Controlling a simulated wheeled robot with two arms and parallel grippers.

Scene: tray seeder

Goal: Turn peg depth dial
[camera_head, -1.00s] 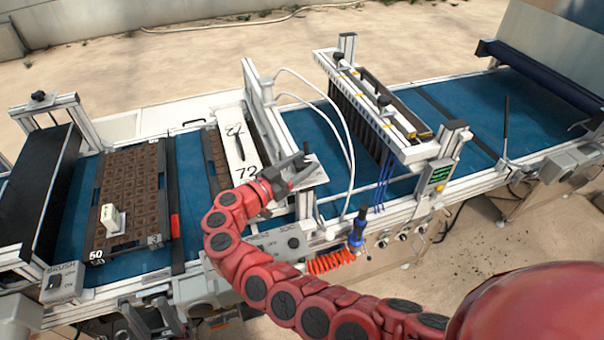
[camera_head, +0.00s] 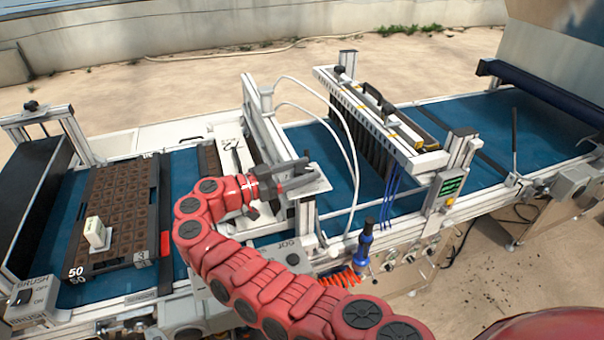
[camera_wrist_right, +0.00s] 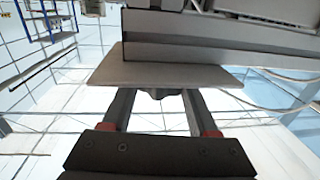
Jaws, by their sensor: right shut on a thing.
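My right gripper (camera_head: 297,170) is at the small light plate (camera_head: 318,184) on the frame post of the peg station. In the right wrist view the plate (camera_wrist_right: 170,72) lies across the fingertips (camera_wrist_right: 158,98). A small dark knob-like part (camera_wrist_right: 157,93), probably the dial, shows at the plate's edge between the two fingers. The gripper is shut on this part, though the contact itself is largely hidden by the plate. Any dial markings are not visible. My left gripper is not in view.
A dark seed tray (camera_head: 152,215) with a small white block (camera_head: 95,232) lies on the blue belt (camera_head: 62,255) at left. White hoses (camera_head: 345,150) loop close to the right of my gripper. A blue-handled tool (camera_head: 363,245) hangs at the front rail.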

